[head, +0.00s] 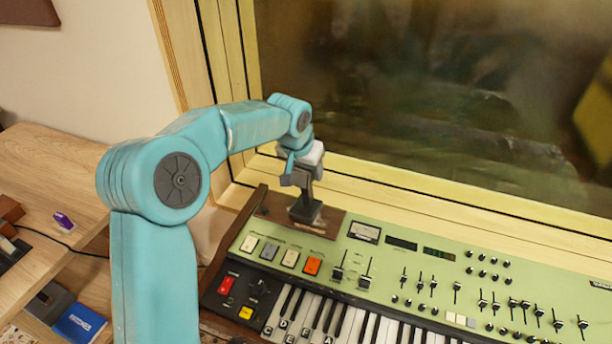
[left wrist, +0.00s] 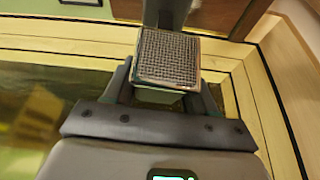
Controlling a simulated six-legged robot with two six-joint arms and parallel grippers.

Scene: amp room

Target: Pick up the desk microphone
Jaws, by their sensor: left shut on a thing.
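The desk microphone (head: 305,209) shows in the head view as a dark base and stem at the back left of the green keyboard (head: 340,248), over its brown wooden end panel. My left gripper (head: 301,178) comes down from above and is shut on the microphone's upper part. In the left wrist view the microphone's square mesh grille (left wrist: 168,58) sits between the two fingers, with its dark stem beyond. The gripper hides part of the microphone in the head view. I cannot tell whether the base touches the panel. My right gripper is not in view.
A window with a pale wooden frame (head: 400,190) stands close behind the keyboard. A wooden desk (head: 60,185) at the left holds a small purple item (head: 63,221) and a cable. A blue box (head: 79,325) lies lower left.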

